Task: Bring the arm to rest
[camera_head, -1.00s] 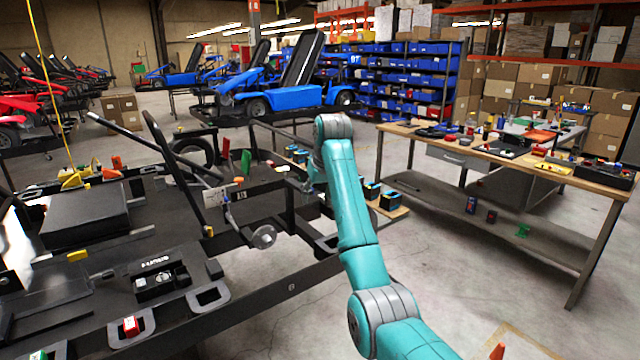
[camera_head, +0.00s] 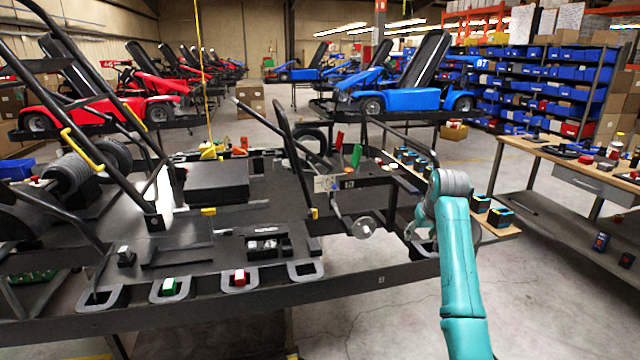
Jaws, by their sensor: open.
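My teal arm (camera_head: 460,270) rises from the bottom edge, right of centre, to a grey joint. My gripper (camera_head: 420,240) shows only in part, just left of the arm below that joint, beside the right end of the black kart frame (camera_head: 345,290). The arm hides much of it; its fingers are small and hard to make out, and I see nothing held in it. I cannot tell whether it touches the frame.
A wooden workbench (camera_head: 568,157) with tools stands at the right. Black-and-blue boxes (camera_head: 499,217) sit on a low board just right of the arm. Loose red and green blocks lie on the kart frame. The concrete floor (camera_head: 560,300) at the lower right is clear.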

